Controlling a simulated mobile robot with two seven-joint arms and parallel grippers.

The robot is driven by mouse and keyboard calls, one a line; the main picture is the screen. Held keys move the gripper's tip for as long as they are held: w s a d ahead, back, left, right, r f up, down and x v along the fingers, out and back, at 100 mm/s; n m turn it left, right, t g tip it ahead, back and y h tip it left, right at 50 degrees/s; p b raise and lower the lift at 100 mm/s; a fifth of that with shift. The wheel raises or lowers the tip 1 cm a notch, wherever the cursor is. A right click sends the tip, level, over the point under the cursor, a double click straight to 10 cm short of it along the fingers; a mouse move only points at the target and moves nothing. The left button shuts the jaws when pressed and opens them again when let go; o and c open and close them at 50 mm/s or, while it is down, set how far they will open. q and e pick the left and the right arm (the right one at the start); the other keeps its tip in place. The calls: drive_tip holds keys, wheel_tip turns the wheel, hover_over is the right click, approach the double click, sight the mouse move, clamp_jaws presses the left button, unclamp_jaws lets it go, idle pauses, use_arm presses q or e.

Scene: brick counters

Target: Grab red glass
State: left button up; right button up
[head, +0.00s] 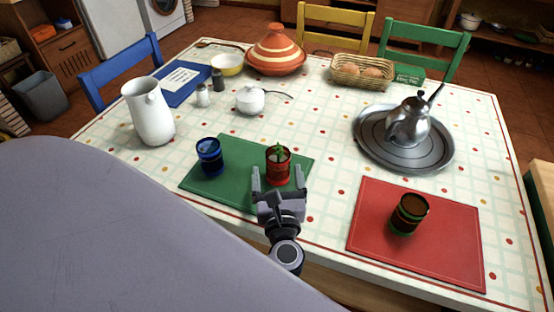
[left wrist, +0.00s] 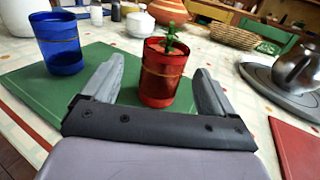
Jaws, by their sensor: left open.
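The red glass (head: 278,170) stands upright on the green placemat (head: 226,188), with green leaves sticking out of its top. My left gripper (head: 278,176) is open, its two fingers pointing at the glass from the near side. In the left wrist view the red glass (left wrist: 160,84) shows between and just beyond the fingertips (left wrist: 160,82); I cannot tell whether either finger touches it. My right gripper is not in view.
A blue glass (head: 210,157) stands left on the same placemat. A white pitcher (head: 150,112) is at left, and a metal teapot (head: 410,122) sits on a round tray (head: 372,150) at right.

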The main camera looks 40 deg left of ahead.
sight(278, 154)
use_arm(q)
drive_tip(key=shift+w+d+x, duration=0.1)
drive_tip(key=shift+d+x, duration=0.05)
drive_tip(key=shift+x, duration=1.65)
drive_tip(key=shift+w+d+x, duration=0.1)
drive_tip(key=shift+x, duration=1.7)
drive_tip(key=c, duration=1.1)
